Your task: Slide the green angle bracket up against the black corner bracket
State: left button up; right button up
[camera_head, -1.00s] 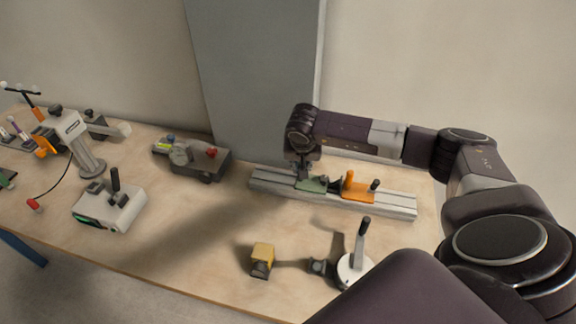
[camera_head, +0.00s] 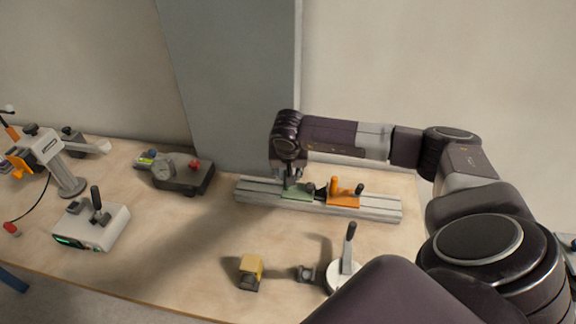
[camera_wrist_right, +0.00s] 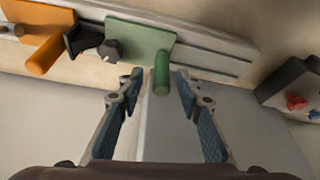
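The green angle bracket (camera_head: 297,191) lies on a grey slotted rail (camera_head: 380,210). Its flat plate and upright green handle show in the right wrist view (camera_wrist_right: 161,72). The black corner bracket (camera_head: 321,192) sits just right of it in the head view, and left of it in the wrist view (camera_wrist_right: 83,40). My right gripper (camera_wrist_right: 159,78) is open, with one finger on each side of the green handle and gaps visible. In the head view the right gripper (camera_head: 289,182) is over the green bracket. My left gripper is out of view.
An orange bracket (camera_head: 342,197) with a handle sits on the rail beyond the black one. A grey device with a dial (camera_head: 175,175) stands left of the rail.

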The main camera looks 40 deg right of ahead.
jog(key=v, duration=1.1)
jog(key=shift+s+f, duration=0.1)
